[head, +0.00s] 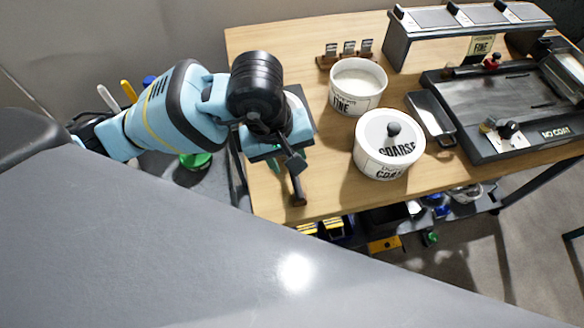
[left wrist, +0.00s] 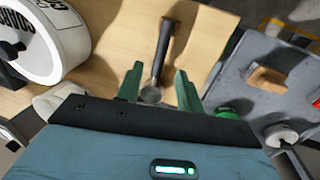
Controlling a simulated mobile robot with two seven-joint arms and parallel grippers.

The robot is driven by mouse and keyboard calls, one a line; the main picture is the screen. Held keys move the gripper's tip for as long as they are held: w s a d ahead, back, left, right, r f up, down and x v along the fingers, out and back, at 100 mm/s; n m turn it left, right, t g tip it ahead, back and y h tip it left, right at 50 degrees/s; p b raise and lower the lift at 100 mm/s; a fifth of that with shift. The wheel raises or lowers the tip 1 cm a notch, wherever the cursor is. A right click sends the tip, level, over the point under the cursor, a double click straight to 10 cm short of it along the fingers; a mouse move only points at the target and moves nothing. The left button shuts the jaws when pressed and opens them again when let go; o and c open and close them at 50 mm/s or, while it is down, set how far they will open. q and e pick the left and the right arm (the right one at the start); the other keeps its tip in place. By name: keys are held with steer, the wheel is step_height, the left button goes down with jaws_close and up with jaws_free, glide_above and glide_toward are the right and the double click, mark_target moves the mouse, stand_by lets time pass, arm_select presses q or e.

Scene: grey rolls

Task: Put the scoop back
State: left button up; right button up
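A scoop (head: 298,192) with a dark handle lies on the wooden table near its front left edge. In the left wrist view the scoop (left wrist: 164,50) shows its handle pointing away and a small round metal bowl close to my gripper. My left gripper (left wrist: 158,73) is open, its two green fingers on either side of the scoop's bowl end with gaps visible. In the head view my left gripper (head: 280,160) is over the table's left side and hides part of the scoop. Whether it touches the scoop cannot be told. My right gripper is not in view.
An open white FINE pot (head: 346,101) holds pale powder. A lidded COARSE pot (head: 375,160) stands in front of it. A small rack (head: 327,61), a flat dark pan (head: 426,112) and a black NO COAT tray (head: 500,95) occupy the back and right.

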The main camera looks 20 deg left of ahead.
arm_select(q)
steer(key=shift+v, duration=2.3)
